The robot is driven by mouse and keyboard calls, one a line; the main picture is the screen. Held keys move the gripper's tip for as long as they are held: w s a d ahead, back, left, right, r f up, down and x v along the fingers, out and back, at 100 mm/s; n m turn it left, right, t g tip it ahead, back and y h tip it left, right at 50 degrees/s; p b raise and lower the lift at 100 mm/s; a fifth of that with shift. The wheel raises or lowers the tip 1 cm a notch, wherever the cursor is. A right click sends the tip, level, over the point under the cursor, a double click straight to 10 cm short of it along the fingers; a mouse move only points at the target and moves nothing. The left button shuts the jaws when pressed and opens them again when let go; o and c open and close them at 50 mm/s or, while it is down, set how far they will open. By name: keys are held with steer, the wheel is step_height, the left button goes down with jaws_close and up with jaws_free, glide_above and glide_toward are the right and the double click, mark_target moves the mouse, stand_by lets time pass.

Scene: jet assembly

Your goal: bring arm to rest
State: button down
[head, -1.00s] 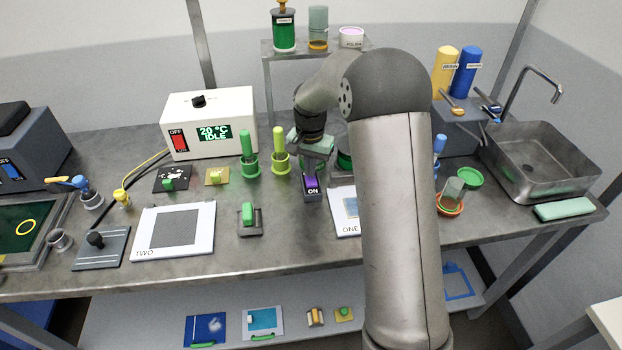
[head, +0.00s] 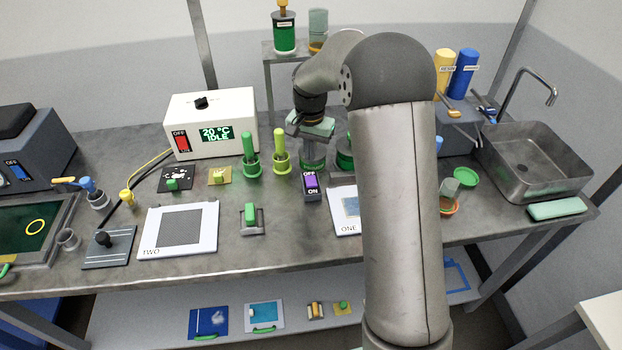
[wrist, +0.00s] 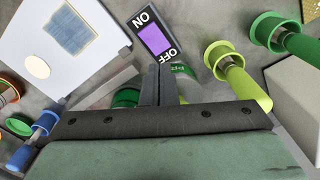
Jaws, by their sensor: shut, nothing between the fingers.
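My gripper shows in the wrist view (wrist: 158,72) with its two dark fingers together and nothing between them. In the head view its pale green body (head: 312,125) hangs above the table, behind the purple switch, partly hidden by my arm; the fingertips are hard to make out there. The purple switch (head: 311,182), marked OFF and ON, stands on the table. It also shows in the wrist view (wrist: 155,38), just beyond the fingertips in the picture and apart from them.
Green (head: 251,160) and yellow-green (head: 281,158) holders with handled tools stand left of my gripper. A white heater box (head: 240,105) reads 20 °C IDLE. White plate TWO (head: 205,240) and plate ONE (head: 340,222) lie in front. A shelf (head: 270,48) with jars stands behind; a sink (head: 535,160) is right.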

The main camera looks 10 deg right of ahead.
stand_by(0.3)
steer(key=s+r+n, duration=0.2)
steer(key=s+r, duration=0.2)
steer(key=s, duration=0.4)
steer(key=s+r+n, duration=0.1)
steer(key=s+r, duration=0.3)
steer(key=s, duration=0.4)
steer(key=s+f+n+t, duration=0.1)
steer(key=s+n, duration=0.2)
steer(key=s, duration=1.4)
steer(key=shift+s+n, duration=0.35)
steer(key=shift+n, duration=0.05)
